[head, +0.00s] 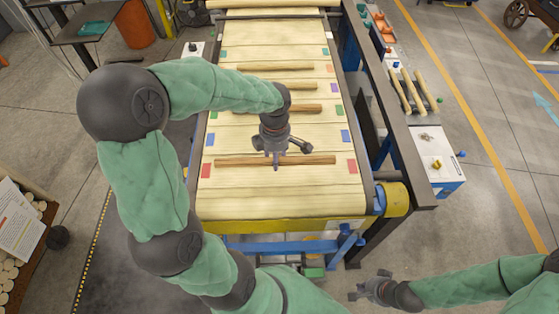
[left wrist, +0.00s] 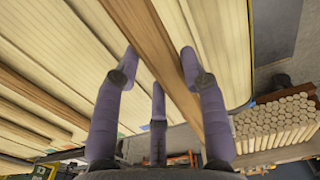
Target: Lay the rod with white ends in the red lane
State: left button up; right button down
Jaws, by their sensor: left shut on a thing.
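My left gripper (head: 274,160) is over the near end of the belt, shut on a brown wooden rod (head: 312,160). In the left wrist view the rod (left wrist: 152,40) runs between the purple fingers of the gripper (left wrist: 158,66). In the head view the rod spans crosswise between the two red patches of the red lane (head: 205,170). I cannot tell whether it touches the belt, and its end colour is not clear. My right gripper (head: 368,290) is empty and looks open, low at the right, off the belt.
More rods lie crosswise farther up the pale belt (head: 280,203), including one (head: 308,108) partly behind my left arm. Blue (head: 345,136) and green patches mark other lanes. Several loose rods (head: 412,90) lie on a stand at right. A dark rail (head: 385,100) borders the belt.

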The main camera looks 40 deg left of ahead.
aim_at(280, 161)
pick_arm(q)
jog(key=w+f, duration=0.1)
jog(key=f, duration=0.1)
jog(key=w+a+f, duration=0.1)
jog(key=w+f, duration=0.1)
jog(key=shift+w+f, duration=0.1)
jog(key=shift+f, duration=1.35)
jog(key=shift+f+b, duration=0.1)
jog(key=shift+b, duration=0.3)
jog(key=o, duration=1.3)
